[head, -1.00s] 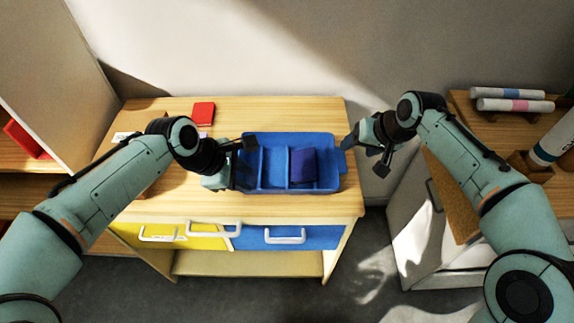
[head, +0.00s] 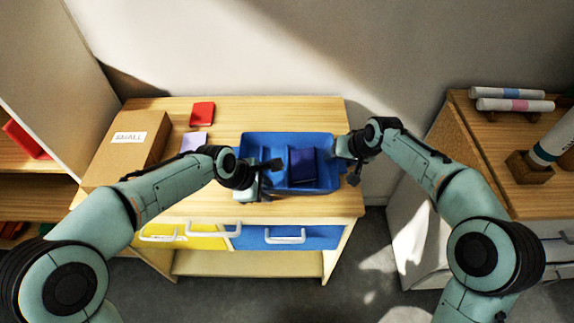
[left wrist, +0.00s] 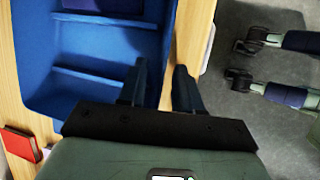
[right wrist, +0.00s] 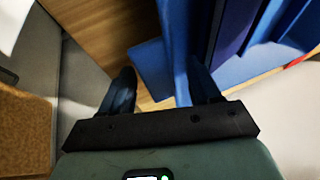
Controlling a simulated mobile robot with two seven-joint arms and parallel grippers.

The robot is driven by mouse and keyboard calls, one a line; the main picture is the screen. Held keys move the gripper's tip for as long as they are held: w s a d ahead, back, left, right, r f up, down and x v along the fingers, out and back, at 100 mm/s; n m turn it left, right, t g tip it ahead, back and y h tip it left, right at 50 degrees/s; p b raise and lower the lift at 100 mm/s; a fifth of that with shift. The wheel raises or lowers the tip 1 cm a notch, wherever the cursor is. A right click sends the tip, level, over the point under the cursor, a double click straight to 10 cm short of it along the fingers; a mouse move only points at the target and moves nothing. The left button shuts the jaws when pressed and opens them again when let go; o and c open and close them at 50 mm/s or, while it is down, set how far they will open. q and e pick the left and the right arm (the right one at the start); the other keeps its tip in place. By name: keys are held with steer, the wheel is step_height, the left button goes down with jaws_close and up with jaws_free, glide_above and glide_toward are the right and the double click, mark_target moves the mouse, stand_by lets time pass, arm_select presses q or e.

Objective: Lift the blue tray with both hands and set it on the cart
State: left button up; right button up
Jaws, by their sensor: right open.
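The blue tray (head: 329,172) sits on the wooden top of a drawer cabinet (head: 225,118). It has dividers, and a dark blue block (head: 303,165) lies in it. My left gripper (head: 259,181) is open at the tray's front left; in the left wrist view its fingers (left wrist: 159,88) appear to lie one over the tray (left wrist: 95,42) and one outside its wall. My right gripper (head: 350,165) is open at the tray's right end; in the right wrist view a blue tab of the tray (right wrist: 152,66) shows between its fingers (right wrist: 162,88). I cannot tell which furniture is the cart.
A cardboard box (head: 128,143), a red book (head: 202,113) and a lilac card (head: 194,142) are left of the tray. On the right, a wood-topped cabinet (head: 485,150) holds rolls (head: 515,105) and a cylinder on a block. A floor gap separates the cabinets.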

arm_select(q)
jaws_close()
arm_select(e)
steer(key=c, duration=0.8)
jaws_close()
arm_select(q)
steer(key=shift+r, duration=0.15)
arm_select(e)
steer(key=shift+r, duration=0.15)
